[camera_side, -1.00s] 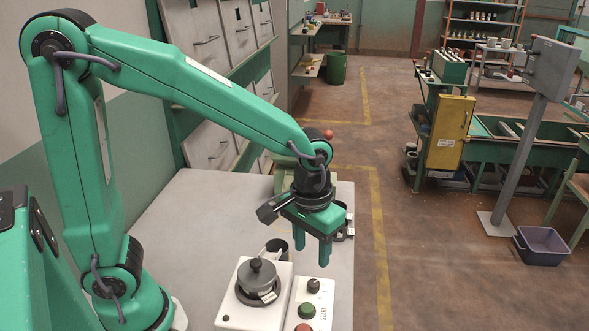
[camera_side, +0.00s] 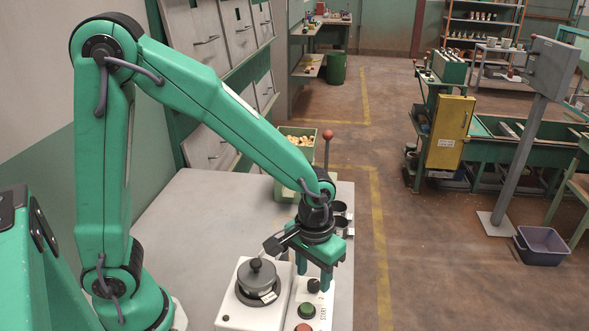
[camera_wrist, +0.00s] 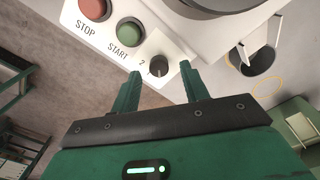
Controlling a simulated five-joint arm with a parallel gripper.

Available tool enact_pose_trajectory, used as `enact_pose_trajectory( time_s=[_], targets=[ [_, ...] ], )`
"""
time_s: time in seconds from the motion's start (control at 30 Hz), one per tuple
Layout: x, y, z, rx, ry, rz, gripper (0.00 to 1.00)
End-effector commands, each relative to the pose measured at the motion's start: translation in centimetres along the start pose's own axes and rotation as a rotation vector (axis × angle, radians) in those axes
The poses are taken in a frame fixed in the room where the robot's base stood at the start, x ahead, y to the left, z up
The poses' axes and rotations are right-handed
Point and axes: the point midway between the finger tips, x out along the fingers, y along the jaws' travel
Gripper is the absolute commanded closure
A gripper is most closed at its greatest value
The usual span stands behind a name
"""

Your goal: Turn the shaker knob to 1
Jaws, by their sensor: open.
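The small dark shaker knob (camera_wrist: 158,66) is on the white control panel (camera_wrist: 108,40), beside a printed 2. A light line shows on the knob, but I cannot tell surely which setting it points at. My gripper (camera_wrist: 162,76) is open in the wrist view, with one green finger to each side of the knob and gaps between. In the side view my gripper (camera_side: 314,279) points down over the far end of the panel, and the knob (camera_side: 313,286) shows close to the fingertips. I see no contact.
A green START button (camera_wrist: 130,31) and a red STOP button (camera_wrist: 95,8) share the panel. A lidded round shaker (camera_side: 257,278) stands beside it. Dark cups (camera_side: 339,208) and a green hopper of nuts (camera_side: 298,143) with a red-knobbed lever (camera_side: 328,135) are behind.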

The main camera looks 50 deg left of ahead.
Motion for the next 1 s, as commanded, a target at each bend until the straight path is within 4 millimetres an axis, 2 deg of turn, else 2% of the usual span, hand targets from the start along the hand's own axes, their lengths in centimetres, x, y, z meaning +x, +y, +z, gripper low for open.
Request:
enact_pose_trajectory(
  time_s=[0.2,0.53,0.57,0.7,0.8,1.0],
  targets=[
    [1.6,0.0,0.1,0.000,-0.001,-0.001,0.55],
    [1.8,0.0,0.1,0.000,0.000,0.000,0.55],
    [1.8,0.0,0.1,0.000,0.000,0.000,0.57],
    [1.8,0.0,0.1,0.000,0.000,0.000,0.84],
    [1.8,0.0,0.1,-0.001,0.000,0.000,1.00],
    [1.8,0.0,0.0,0.003,-0.001,0.000,1.00]
  ],
)
